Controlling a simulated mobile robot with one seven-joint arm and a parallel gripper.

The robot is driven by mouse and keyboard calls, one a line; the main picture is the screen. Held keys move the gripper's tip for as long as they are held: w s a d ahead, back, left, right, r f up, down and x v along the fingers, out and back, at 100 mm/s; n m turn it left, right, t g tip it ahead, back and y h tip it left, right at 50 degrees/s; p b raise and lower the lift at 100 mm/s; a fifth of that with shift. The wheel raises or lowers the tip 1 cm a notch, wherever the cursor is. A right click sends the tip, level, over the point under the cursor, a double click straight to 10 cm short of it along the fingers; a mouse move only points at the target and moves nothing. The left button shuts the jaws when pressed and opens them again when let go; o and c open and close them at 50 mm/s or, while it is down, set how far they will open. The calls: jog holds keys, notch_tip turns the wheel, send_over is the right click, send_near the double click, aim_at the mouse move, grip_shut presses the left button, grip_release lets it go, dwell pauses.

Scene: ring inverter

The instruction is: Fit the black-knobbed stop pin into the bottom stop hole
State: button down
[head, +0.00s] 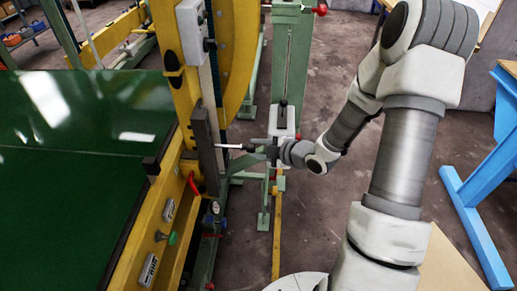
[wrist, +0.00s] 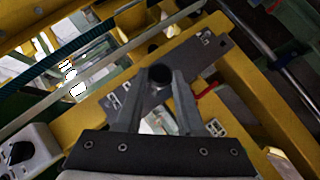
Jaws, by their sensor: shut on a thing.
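My gripper (head: 266,149) is shut on the stop pin (head: 229,147), whose bright shaft points left, roughly level, toward the grey stop plate (head: 204,140). The shaft's tip reaches the plate's right edge in the head view; I cannot tell whether it is in a hole or just in front of one. In the wrist view the round black knob (wrist: 159,73) sits between my fingertips (wrist: 157,82), with the grey plate (wrist: 207,50) behind it. The knob and fingers hide part of the plate, and the bottom stop hole cannot be made out.
The plate is mounted on a yellow frame (head: 238,75). A red handle (head: 193,183), a gauge (head: 214,208) and a green knob (head: 171,238) are below. A green table (head: 75,170) is at left, a green post (head: 289,60) behind my gripper, and a blue stand (head: 475,220) at right.

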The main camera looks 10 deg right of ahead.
aim_at(225, 146)
jog(key=shift+w+a+b, duration=0.45)
jog(key=shift+a+b, duration=0.3)
jog(key=shift+a, duration=0.6)
jog(key=shift+w+a+b, duration=0.45)
jog(key=shift+a+b, duration=0.3)
jog(key=shift+a, duration=0.65)
jog(key=shift+w+a+b, duration=0.45)
jog(key=shift+a+b, duration=0.3)
jog(key=shift+a, duration=0.6)
jog(key=shift+c, duration=2.2)
grip_release()
jog(key=p+v, duration=1.1)
jog(key=v, duration=0.4)
jog(key=shift+r, duration=0.45)
jog(key=shift+w+d+p, duration=0.1)
jog(key=shift+p, duration=0.35)
jog(key=p+v, duration=0.1)
jog(key=p, duration=0.5)
jog(key=shift+s+d+r, duration=0.1)
jog(key=shift+s+d, duration=0.05)
jog(key=shift+s, duration=0.2)
